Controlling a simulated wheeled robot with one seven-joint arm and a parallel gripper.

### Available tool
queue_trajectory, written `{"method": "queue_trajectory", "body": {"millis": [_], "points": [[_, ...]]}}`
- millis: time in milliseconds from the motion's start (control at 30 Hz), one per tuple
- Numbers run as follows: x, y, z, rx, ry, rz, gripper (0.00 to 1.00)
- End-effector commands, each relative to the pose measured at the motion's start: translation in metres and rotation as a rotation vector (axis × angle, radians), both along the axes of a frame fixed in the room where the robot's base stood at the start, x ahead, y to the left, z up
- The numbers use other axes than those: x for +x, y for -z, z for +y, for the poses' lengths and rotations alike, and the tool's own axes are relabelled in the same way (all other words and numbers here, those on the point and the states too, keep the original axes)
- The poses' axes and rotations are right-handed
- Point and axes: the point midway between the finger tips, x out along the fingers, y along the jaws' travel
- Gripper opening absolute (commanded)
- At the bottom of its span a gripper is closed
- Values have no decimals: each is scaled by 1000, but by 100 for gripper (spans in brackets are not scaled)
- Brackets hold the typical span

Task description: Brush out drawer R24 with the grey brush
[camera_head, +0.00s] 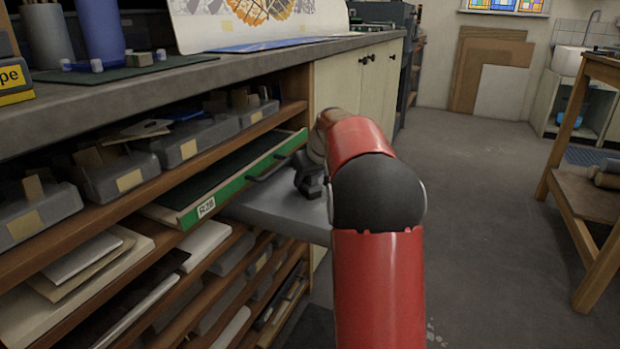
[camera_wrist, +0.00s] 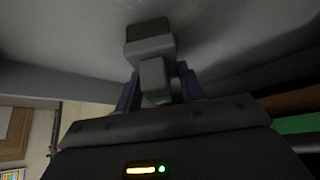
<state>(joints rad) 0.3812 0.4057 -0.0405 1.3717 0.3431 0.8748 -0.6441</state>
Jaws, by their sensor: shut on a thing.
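A grey block-shaped brush (camera_wrist: 152,47) with a dark end is held between my gripper's fingers (camera_wrist: 158,88) in the wrist view. It points towards a pale grey surface. In the head view my gripper (camera_head: 309,181) is over a pulled-out grey drawer (camera_head: 270,212), just beside the green-fronted drawer. My arm hides part of the grey drawer, and no label on it shows, so I cannot tell whether it is R24. I cannot tell whether the brush touches the drawer floor.
Grey bins (camera_head: 120,178) and flat sheets fill the shelves at the left. The worktop (camera_head: 140,90) runs above. The floor (camera_head: 490,200) at right is clear up to a wooden table (camera_head: 585,200).

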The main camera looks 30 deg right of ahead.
Motion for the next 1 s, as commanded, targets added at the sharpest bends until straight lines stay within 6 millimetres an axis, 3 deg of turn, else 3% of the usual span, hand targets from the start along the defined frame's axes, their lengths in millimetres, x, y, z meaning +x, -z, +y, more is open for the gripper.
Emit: {"method": "queue_trajectory", "body": {"millis": [200, 1000], "points": [[-10, 2, 18, 4, -6, 1, 21], [-37, 4, 54, 7, -9, 4, 21]]}}
